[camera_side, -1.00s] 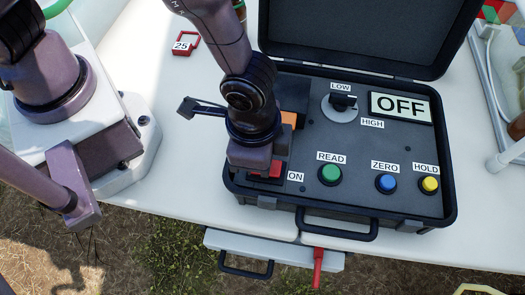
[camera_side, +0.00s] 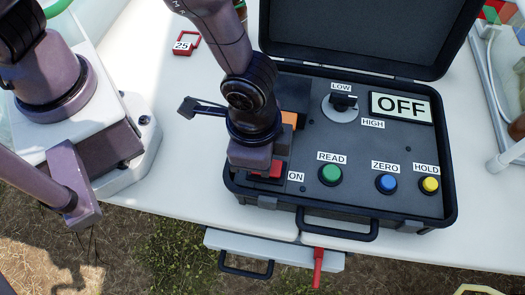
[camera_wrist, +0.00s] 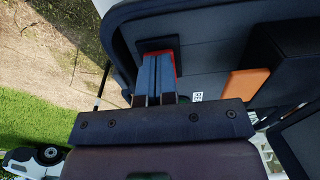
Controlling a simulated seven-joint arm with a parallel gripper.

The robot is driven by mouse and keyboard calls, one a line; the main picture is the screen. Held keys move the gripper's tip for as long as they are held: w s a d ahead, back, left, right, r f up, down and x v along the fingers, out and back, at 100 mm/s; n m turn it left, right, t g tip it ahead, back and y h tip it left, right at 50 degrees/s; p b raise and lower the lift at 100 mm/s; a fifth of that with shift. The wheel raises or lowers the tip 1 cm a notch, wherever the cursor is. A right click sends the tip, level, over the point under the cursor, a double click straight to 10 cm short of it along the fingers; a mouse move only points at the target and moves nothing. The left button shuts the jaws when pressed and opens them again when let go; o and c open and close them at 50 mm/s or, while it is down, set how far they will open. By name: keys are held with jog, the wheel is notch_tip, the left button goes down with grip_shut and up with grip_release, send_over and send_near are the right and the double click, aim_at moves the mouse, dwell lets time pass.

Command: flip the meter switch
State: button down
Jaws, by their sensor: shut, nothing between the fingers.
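The meter is an open black case (camera_side: 345,208) on the white table, and its display (camera_side: 400,107) reads OFF. The red switch (camera_side: 266,172) sits at the panel's left front, beside the ON label (camera_side: 296,177). My gripper (camera_side: 262,168) is directly over the switch and hides part of it. In the wrist view the shut fingers (camera_wrist: 155,76) lie over the switch, with a red edge of the switch (camera_wrist: 176,62) showing at their right. Whether the fingertips touch the switch I cannot tell.
The panel also has a green READ button (camera_side: 331,174), a blue ZERO button (camera_side: 386,183), a yellow HOLD button (camera_side: 429,184) and a LOW/HIGH knob (camera_side: 341,106). An orange block (camera_side: 290,118) is close behind my gripper. The raised lid (camera_side: 370,35) stands at the back.

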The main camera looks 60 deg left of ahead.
jog(key=shift+s+a+f, duration=0.1)
jog(key=shift+f, duration=0.4)
jog(key=shift+w+d+r, duration=0.15)
jog(key=shift+w+d, duration=0.45)
jog(key=shift+w, duration=0.05)
notch_tip(320, 180, up, 15)
jog(key=shift+s+a, duration=0.3)
jog(key=shift+s, duration=0.1)
